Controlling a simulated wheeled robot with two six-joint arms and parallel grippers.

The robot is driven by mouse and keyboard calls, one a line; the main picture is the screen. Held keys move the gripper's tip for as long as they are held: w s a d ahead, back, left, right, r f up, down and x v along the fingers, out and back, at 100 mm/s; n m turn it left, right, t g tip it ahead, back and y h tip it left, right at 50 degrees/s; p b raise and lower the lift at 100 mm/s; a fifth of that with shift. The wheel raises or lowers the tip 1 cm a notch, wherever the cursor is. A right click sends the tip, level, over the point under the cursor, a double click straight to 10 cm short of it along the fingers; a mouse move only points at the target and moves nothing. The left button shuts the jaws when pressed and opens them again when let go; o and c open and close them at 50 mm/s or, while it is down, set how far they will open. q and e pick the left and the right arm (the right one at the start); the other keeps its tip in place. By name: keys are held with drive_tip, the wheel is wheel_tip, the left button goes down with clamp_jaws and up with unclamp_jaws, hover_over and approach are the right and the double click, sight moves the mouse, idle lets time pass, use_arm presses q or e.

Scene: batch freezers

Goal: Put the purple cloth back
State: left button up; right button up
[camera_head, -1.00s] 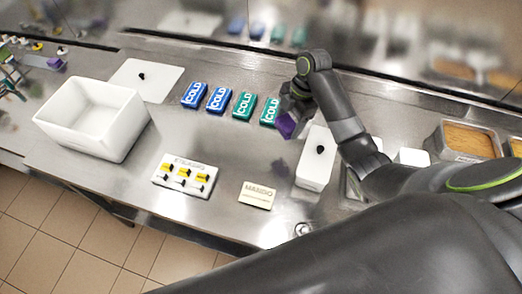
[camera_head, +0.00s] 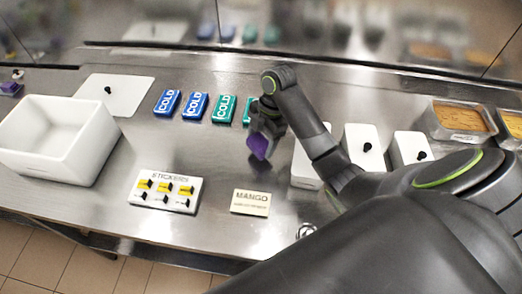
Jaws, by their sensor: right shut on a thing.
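The purple cloth (camera_head: 258,146) hangs from my right gripper (camera_head: 262,128), which is shut on it. The gripper is above the steel counter, in front of the right end of the row of cold packs and to the left of the white lidded tubs. A second small purple thing (camera_head: 11,88) shows at the far left edge of the view; it is too small to tell exactly what it is. My left gripper is not in view.
An open white box (camera_head: 60,165) stands at left with its white lid (camera_head: 115,92) behind. Blue and green cold packs (camera_head: 195,105) lie in a row. A sticker board (camera_head: 165,191) and a mango card (camera_head: 250,203) lie in front. White tubs (camera_head: 365,150) and steel pans (camera_head: 456,136) stand right.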

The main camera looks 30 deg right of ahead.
sight(263, 140)
wheel_tip(263, 140, down, 3)
drive_tip(key=shift+f, duration=0.1)
drive_tip(key=shift+f, duration=0.15)
drive_tip(key=o, duration=0.9)
